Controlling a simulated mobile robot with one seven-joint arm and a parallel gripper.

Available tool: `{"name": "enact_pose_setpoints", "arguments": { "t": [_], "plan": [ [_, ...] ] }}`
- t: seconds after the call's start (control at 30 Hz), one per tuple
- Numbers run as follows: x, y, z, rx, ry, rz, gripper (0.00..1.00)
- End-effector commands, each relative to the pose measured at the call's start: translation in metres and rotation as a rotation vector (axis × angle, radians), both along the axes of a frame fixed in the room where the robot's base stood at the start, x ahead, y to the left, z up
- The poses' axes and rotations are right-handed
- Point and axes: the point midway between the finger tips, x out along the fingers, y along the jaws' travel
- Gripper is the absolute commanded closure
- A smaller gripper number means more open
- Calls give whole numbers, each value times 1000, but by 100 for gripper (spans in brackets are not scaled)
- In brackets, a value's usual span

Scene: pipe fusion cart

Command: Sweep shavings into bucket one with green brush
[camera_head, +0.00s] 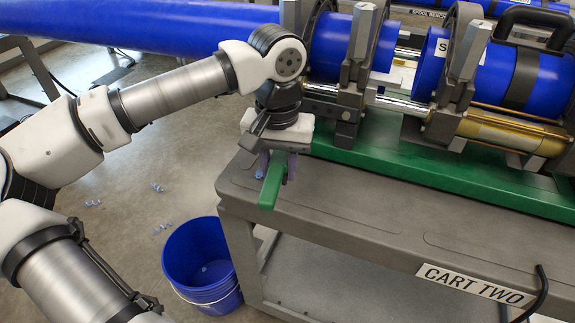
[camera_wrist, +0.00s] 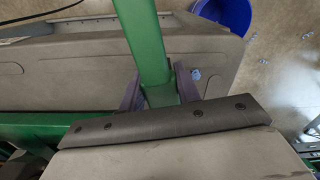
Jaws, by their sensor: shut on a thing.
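My gripper (camera_head: 275,166) is shut on the green brush (camera_head: 271,188) above the left end of the cart top. The green handle points down toward the camera in the head view; no bristles show. In the wrist view the handle (camera_wrist: 146,40) runs up between the purple fingers of my gripper (camera_wrist: 158,84). A small blue shaving (camera_wrist: 196,74) shows beside the right finger, near the cart top's edge. The blue bucket (camera_head: 190,285) stands on the floor below the cart's left end, with a small light piece inside. Its rim also shows in the wrist view (camera_wrist: 236,18). No number is readable on it.
The grey cart (camera_head: 330,215) carries a "CART TWO" label (camera_head: 475,284). The green-based fusion machine (camera_head: 430,168) with blue pipe sections stands along its back. Several blue shavings (camera_head: 157,187) lie on the floor left of the cart. A long blue pipe (camera_head: 150,25) crosses behind.

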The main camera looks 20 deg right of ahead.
Motion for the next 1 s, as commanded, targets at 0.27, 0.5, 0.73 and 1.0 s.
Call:
{"name": "enact_pose_setpoints", "arguments": {
  "t": [0.27, 0.5, 0.73, 1.0],
  "plan": [
    [4, 4, -5, 0, 0, 31, 96],
    [6, 6, -20, 0, -1, 30, 96],
    [8, 9, -36, 0, 0, 29, 96],
    [12, 13, -54, 0, 0, 29, 96]
  ]
}}
